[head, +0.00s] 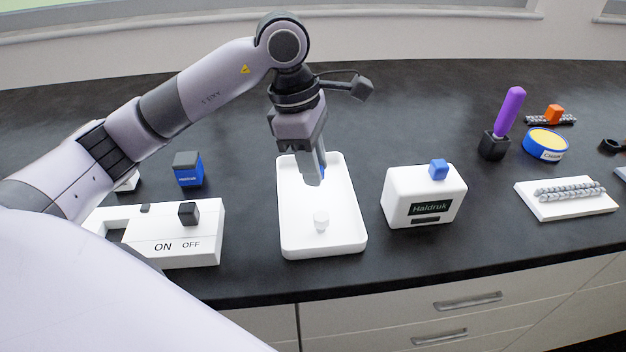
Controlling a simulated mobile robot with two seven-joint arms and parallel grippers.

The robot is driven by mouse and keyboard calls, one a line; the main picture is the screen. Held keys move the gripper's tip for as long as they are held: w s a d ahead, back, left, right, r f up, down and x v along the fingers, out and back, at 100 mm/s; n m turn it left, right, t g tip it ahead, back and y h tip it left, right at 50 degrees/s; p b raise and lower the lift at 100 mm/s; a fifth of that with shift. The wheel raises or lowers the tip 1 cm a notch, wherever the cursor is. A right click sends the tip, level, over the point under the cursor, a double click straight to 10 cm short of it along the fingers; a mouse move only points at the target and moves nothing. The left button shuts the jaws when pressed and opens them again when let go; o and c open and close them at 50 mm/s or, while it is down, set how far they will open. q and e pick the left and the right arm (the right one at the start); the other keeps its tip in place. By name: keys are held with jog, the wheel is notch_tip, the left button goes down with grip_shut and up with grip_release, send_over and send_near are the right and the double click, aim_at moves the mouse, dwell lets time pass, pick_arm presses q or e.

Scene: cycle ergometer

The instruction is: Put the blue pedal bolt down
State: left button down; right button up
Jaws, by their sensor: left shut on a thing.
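My left gripper (316,178) points down over the white tray (289,243). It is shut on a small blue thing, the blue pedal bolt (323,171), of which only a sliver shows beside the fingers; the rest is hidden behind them. The fingertips are over the middle of the tray; I cannot tell whether the bolt touches its floor. A small white cylinder (321,221) stands in the front part of the tray. My right gripper is not in view.
A white Haldruk box (400,203) with a blue block (438,169) on top stands right of the tray. A white ON/OFF switch unit (209,246) and a blue box (188,174) are left. A purple-handled tool (510,108), a round tin (545,144) and a chain on a white block (545,211) stand farther right.

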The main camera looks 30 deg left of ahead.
pick_arm(q)
jog(key=shift+a+x, duration=0.2)
jog(key=shift+x, duration=0.85)
jog(key=shift+a+x, duration=0.25)
jog(key=shift+x, duration=0.75)
jog(key=shift+s+f, duration=0.1)
jog(key=shift+f, duration=0.05)
jog(key=shift+f, duration=0.2)
jog(key=c, duration=0.9)
grip_release()
jog(key=shift+r, duration=0.1)
jog(key=shift+c, duration=0.2)
jog(key=shift+r, duration=0.3)
jog(key=v, duration=1.1)
jog(key=shift+r, duration=0.4)
